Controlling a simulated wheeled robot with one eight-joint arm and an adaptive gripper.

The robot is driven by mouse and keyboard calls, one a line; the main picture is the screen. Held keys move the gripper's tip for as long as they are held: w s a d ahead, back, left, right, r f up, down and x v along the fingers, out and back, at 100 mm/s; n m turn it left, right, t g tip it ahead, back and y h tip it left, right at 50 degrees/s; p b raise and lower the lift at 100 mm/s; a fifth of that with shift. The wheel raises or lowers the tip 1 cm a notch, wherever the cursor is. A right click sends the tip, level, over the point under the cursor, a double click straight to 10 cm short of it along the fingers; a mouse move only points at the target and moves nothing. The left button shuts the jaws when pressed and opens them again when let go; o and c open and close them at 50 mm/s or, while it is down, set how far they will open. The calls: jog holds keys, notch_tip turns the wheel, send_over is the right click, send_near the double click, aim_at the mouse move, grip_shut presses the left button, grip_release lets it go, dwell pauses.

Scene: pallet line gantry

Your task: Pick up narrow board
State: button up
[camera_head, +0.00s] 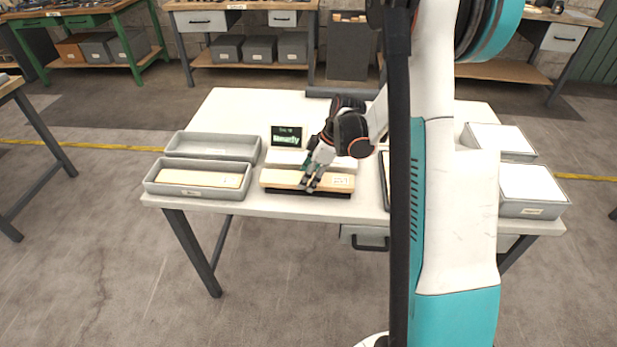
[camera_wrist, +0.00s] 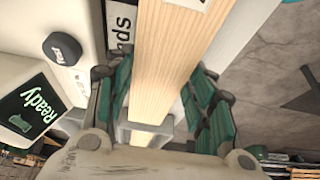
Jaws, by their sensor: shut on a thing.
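The narrow board (camera_head: 279,177) is a pale wooden strip with a white label near its right end. It lies crosswise at the front middle of the white table in the head view. My gripper (camera_head: 311,184) reaches down over its middle and is shut on it. In the wrist view the board (camera_wrist: 163,60) runs between the green-padded fingers of my gripper (camera_wrist: 160,85), with one finger along each side. A dark strip shows just under the board; I cannot tell whether the board touches it.
A grey tray (camera_head: 157,187) at the front left holds another pale board (camera_head: 200,178). An empty-looking grey tray (camera_head: 190,145) stands behind it. A small green-lettered display (camera_head: 286,137) stands behind the held board. Grey bins with white tops, one in front (camera_head: 533,211), stand at the right.

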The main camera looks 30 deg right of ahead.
notch_tip(320, 180, up, 19)
jog(key=p, duration=0.6)
jog(key=a+f+m+t+h, duration=0.2)
jog(key=a+f+m+h, duration=0.3)
jog(key=a+m, duration=0.75)
jog(key=s+a+f+n+y, duration=0.1)
jog(key=s+f, duration=0.4)
jog(key=f, duration=0.2)
jog(key=shift+s+f, duration=0.25)
jog(key=shift+f, duration=0.1)
